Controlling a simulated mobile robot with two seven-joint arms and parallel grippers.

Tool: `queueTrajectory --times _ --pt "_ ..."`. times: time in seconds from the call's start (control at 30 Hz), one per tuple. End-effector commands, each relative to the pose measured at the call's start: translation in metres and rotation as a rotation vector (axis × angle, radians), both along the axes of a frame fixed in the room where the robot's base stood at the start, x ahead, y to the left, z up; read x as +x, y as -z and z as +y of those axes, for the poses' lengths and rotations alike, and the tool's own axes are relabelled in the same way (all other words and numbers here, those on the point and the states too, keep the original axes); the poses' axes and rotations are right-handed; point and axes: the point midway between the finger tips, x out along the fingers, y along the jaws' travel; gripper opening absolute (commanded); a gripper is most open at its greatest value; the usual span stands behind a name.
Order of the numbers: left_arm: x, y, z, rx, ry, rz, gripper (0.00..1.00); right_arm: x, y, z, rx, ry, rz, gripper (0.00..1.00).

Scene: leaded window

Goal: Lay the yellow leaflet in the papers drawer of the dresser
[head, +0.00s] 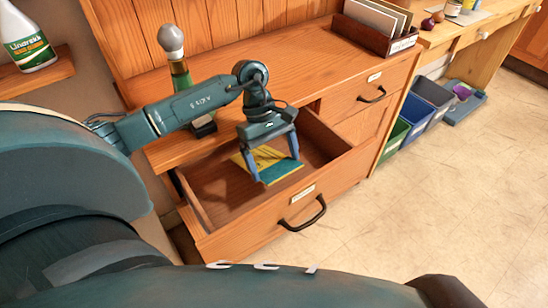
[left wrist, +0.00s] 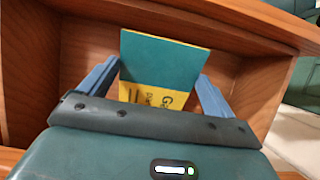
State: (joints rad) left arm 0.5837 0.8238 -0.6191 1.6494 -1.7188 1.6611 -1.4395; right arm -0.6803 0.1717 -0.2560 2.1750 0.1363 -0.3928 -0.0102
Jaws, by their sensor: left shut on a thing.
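The yellow leaflet (head: 264,158), with a teal panel, is in my left gripper (head: 276,168), over the open dresser drawer (head: 215,193). In the left wrist view the leaflet (left wrist: 160,62) sits between the two blue fingers of my left gripper (left wrist: 160,78), teal part farther out and yellow part with dark print nearer. The gripper is shut on it. In that view the drawer's wooden walls (left wrist: 265,95) surround it. I cannot tell whether the leaflet touches the drawer floor. The drawer floor that shows is bare. The drawer front has a pale label and a dark handle (head: 303,213). My right gripper is not in view.
A lamp-like object with a green body (head: 180,75) stands on the dresser top near my left arm. A wooden file box (head: 372,35) is at the back. A closed drawer (head: 368,98) is to the right. Coloured bins (head: 412,110) stand beyond on the floor.

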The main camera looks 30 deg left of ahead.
Motion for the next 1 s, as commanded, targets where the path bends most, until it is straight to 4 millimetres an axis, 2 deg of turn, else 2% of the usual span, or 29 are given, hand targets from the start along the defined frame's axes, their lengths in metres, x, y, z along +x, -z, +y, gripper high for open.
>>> queueTrajectory --times 0.03,0.07,0.17,0.43,0.6,0.67,1.0 --pt "0.0 -0.001 0.0 0.0 0.0 -0.001 0.65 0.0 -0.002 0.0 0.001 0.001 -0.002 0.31" --pt "0.0 -0.001 0.0 0.0 0.0 -0.001 0.92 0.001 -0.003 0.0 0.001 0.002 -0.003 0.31" --pt "0.0 -0.001 0.0 0.0 0.0 -0.001 1.0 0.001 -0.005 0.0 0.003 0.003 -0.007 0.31" --pt "0.0 -0.003 0.0 0.0 0.0 -0.001 1.0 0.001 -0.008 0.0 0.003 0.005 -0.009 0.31" --pt "0.0 -0.019 0.0 -0.001 0.0 -0.001 1.0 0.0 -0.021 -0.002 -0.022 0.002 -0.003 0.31" --pt "0.003 -0.024 0.005 0.002 -0.001 -0.006 1.0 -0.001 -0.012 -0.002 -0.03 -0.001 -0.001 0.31" --pt "0.016 -0.093 0.036 0.0 -0.001 -0.004 1.0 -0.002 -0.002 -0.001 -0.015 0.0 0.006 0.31"
